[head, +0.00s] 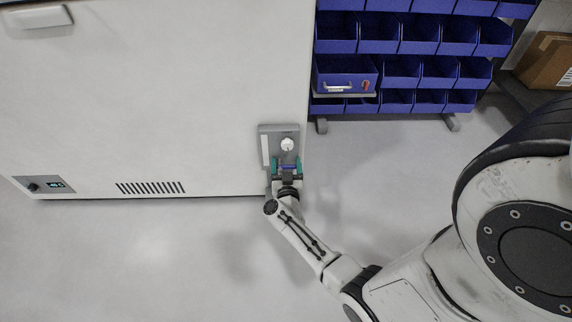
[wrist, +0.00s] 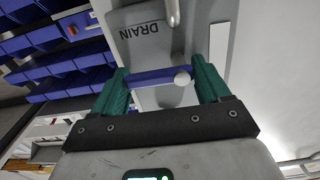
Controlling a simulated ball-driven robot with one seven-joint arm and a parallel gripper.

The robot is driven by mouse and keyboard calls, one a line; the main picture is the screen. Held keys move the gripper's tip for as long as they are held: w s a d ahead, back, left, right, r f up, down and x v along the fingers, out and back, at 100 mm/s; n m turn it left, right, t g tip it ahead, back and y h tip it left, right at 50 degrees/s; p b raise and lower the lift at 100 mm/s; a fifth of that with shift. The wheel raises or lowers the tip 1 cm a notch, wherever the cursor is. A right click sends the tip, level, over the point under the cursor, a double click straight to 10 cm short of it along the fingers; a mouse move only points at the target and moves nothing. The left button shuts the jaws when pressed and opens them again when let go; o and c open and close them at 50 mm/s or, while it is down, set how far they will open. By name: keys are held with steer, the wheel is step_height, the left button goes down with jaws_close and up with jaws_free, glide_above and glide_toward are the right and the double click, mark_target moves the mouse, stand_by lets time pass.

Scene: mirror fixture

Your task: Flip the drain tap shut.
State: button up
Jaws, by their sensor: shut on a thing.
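The drain tap has a blue lever (wrist: 150,76) on a grey plate lettered DRAIN (wrist: 138,12), seen upside down in the wrist view. The lever lies crosswise between the two green fingers of my gripper (wrist: 163,73), which is shut on it. A pale round knob (wrist: 182,78) shows at the lever's right part. In the head view my gripper (head: 287,165) is at the lower part of the grey fixture (head: 293,131), under a round white dial (head: 287,144). The tap's body is mostly hidden there by my gripper.
The fixture is on a large white cabinet (head: 160,90), near its right edge. A rack of blue bins (head: 420,70) stands to the right, with a blue drawer box (head: 345,72) jutting out. A cardboard box (head: 548,58) is at far right. Grey floor (head: 130,260) in front is clear.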

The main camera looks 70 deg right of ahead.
steer(key=o, duration=1)
steer(key=shift+a, duration=0.1)
steer(key=shift+p+v, duration=2.05)
steer(key=shift+v, duration=3.25)
steer(key=shift+f, duration=0.1)
